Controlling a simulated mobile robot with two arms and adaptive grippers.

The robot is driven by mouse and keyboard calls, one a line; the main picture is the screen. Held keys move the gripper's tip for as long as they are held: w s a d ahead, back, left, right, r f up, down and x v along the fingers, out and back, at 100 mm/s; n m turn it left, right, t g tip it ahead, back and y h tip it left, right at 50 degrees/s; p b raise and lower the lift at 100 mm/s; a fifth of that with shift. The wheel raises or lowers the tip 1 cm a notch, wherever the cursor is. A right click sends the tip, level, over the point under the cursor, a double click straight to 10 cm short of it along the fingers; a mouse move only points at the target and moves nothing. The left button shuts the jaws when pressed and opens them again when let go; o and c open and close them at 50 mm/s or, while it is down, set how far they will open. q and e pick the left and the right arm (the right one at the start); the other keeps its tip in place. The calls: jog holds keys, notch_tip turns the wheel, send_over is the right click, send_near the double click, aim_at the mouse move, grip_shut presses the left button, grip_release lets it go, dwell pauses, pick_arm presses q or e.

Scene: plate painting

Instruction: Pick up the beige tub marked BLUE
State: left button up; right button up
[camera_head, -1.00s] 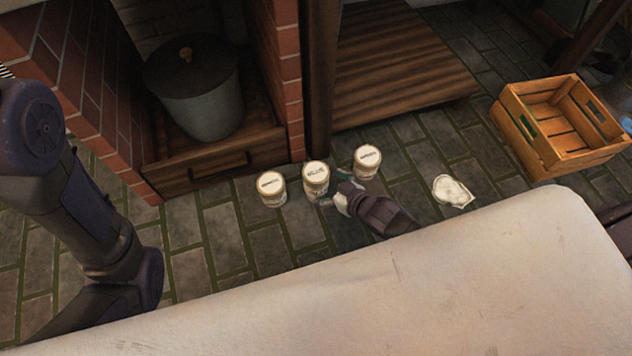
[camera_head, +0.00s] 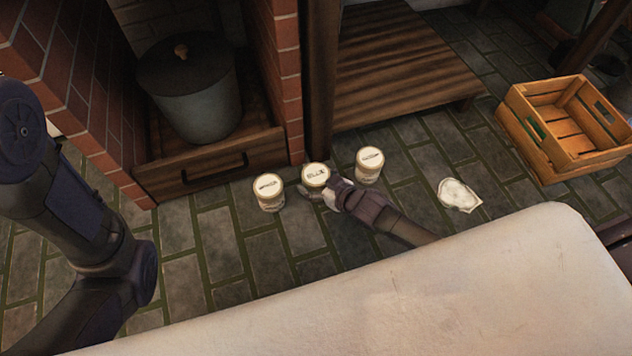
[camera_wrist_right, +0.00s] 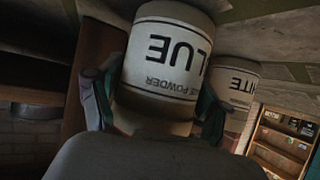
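The beige tub marked BLUE (camera_head: 316,174) is the middle one of three tubs on the floor in the head view. My right gripper (camera_head: 319,190) reaches it from the lower right and hides most of its side. In the right wrist view, the BLUE tub (camera_wrist_right: 168,60) appears upside down between my spread fingers, one on each side. The fingers look close against its wall, but I cannot tell whether they press on it. My left arm shows at the left; its gripper is out of view.
One beige tub (camera_head: 268,188) stands left of the BLUE tub and another (camera_head: 369,161) stands right. A pale, flat irregular thing (camera_head: 459,195) lies farther right. A wooden crate (camera_head: 572,130) is at right. A pale tabletop (camera_head: 400,290) fills the foreground.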

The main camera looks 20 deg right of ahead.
jog(key=c, duration=0.8)
jog(key=shift+o, duration=0.2)
jog(key=shift+r, duration=0.1)
